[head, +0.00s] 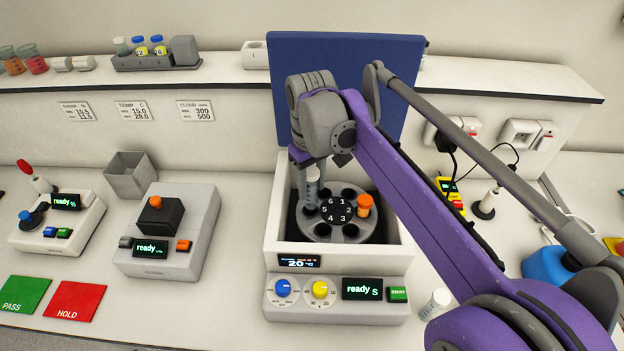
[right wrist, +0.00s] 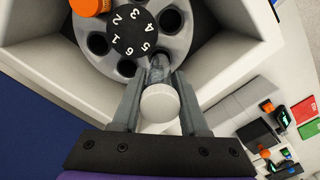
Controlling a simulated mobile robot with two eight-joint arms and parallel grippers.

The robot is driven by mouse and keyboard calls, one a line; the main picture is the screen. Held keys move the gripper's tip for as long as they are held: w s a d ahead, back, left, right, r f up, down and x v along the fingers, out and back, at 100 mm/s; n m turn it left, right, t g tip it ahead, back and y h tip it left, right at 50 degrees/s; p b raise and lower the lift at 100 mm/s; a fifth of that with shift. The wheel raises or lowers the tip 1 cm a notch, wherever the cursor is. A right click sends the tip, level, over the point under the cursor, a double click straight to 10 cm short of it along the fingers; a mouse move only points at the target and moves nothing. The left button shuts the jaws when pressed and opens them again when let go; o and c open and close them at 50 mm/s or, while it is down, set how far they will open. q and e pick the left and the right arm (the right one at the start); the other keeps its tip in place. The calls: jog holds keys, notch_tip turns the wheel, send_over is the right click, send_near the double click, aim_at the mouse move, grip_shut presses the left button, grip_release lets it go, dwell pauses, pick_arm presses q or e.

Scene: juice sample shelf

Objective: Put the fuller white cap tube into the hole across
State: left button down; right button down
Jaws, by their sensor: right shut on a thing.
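My right gripper (head: 311,178) is shut on a white cap tube (head: 312,186), holding it roughly upright over the left side of the grey rotor (head: 337,238). In the right wrist view the gripper's fingers (right wrist: 160,92) clasp the tube, its white cap (right wrist: 160,103) towards the camera. Its lower end is at the hole beside number 5; I cannot tell how deep it is. An orange cap tube (head: 365,203) sits in the opposite hole, beside number 2. A second white-capped tube (head: 435,305) is on the bench right of the centrifuge. My left gripper is not in view.
The centrifuge's pale walls (head: 405,258) surround the rotor, and its blue lid (head: 340,50) stands open behind. Its front panel has knobs and a ready display (head: 362,289). Other instruments (head: 165,235) stand left. A shelf (head: 230,80) runs along the wall.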

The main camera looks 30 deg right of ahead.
aim_at(311, 199)
jog(key=shift+f, duration=0.55)
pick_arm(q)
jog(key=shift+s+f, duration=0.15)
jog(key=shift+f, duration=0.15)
pick_arm(e)
jog(key=shift+r, duration=0.15)
jog(key=shift+w, duration=0.2)
jog(key=shift+s, duration=0.2)
